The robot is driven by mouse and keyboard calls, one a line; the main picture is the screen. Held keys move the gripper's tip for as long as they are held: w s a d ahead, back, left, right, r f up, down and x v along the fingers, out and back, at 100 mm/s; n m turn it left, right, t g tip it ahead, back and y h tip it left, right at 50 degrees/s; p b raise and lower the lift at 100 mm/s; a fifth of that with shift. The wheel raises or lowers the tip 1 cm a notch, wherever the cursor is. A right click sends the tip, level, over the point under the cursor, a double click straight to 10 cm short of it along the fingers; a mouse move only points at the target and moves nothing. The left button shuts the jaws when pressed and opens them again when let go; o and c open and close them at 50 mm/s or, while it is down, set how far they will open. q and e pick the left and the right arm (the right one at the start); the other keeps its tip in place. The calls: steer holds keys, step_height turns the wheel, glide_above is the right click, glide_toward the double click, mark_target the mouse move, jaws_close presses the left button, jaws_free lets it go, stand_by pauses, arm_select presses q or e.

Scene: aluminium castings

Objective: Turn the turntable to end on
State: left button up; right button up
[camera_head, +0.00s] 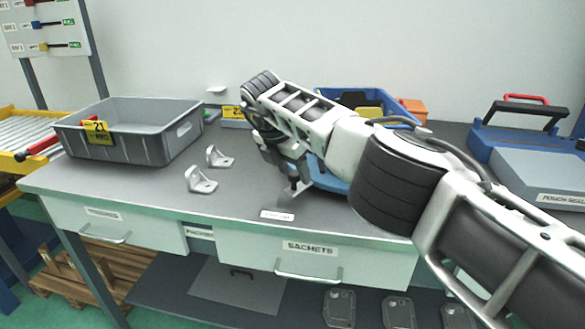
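A low blue piece (328,182), which looks like the turntable, sits on the grey bench top and is mostly hidden behind my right arm. What it carries and which way it faces cannot be seen. My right arm reaches in from the right. My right gripper (297,187) points down at the left edge of the blue piece, close to the bench top. I cannot tell whether it touches the piece, or whether its fingers are open or shut. My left gripper is not in view.
Two light metal brackets (201,181) stand on the bench, left of the gripper. A grey bin (160,148) stands at the left. A blue bin (372,101) is behind my arm. A blue-and-grey sealer (535,165) is at the right.

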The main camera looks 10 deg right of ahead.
steer(key=shift+r, duration=0.1)
steer(key=shift+a+r, duration=0.2)
steer(key=shift+r, duration=0.05)
steer(key=v, duration=1.5)
steer(key=shift+p, duration=0.4)
steer(key=shift+s+r, duration=0.1)
